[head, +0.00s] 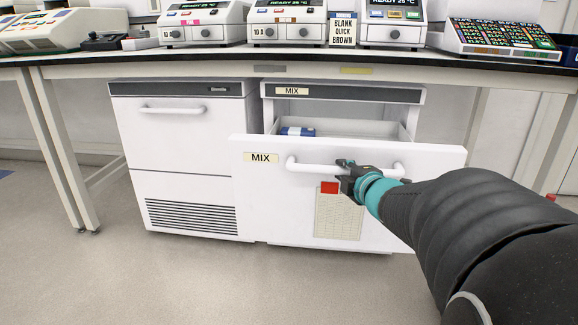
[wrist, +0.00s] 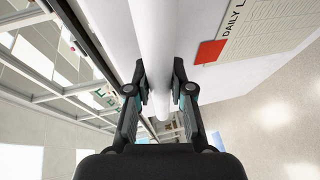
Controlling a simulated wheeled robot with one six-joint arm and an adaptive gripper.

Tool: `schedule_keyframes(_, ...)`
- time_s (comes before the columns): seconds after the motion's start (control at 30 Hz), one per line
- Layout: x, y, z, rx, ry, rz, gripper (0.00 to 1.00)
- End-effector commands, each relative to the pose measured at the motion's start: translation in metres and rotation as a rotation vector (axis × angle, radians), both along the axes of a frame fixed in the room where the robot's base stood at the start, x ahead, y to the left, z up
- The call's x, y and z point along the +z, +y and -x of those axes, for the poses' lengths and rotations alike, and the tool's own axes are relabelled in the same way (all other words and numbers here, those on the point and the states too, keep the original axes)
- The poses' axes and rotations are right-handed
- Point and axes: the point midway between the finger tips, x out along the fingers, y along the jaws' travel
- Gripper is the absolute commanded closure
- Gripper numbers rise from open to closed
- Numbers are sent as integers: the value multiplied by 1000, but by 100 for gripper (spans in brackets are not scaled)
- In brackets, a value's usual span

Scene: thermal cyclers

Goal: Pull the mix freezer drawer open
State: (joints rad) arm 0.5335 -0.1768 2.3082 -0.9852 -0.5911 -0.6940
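The mix freezer drawer (head: 245,183) is a white front with a "MIX" label, standing well out from its cabinet under the bench. Its inside shows above the front, with a blue and white item (head: 298,131) in it. The white bar handle (head: 310,168) runs across the upper front. My gripper (head: 345,167) is at the middle of this handle. In the wrist view, the two fingers (wrist: 159,88) of my gripper lie on either side of the white handle bar (wrist: 152,40), close against it. The finger contact is partly hidden in the head view.
A second white freezer (head: 175,150) with a shut drawer stands at the left. Bench legs (head: 60,150) stand at the left. The floor (head: 130,280) in front is clear.

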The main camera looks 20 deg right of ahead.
Motion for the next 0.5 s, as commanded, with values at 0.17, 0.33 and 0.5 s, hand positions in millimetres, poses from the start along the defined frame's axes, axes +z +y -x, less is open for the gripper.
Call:
schedule_keyframes(0.17,-1,0,0,0,1,0,52)
schedule_keyframes(0.33,0,1,-1,2,1,0,52)
schedule_keyframes(0.5,1,1,6,1,-1,1,52)
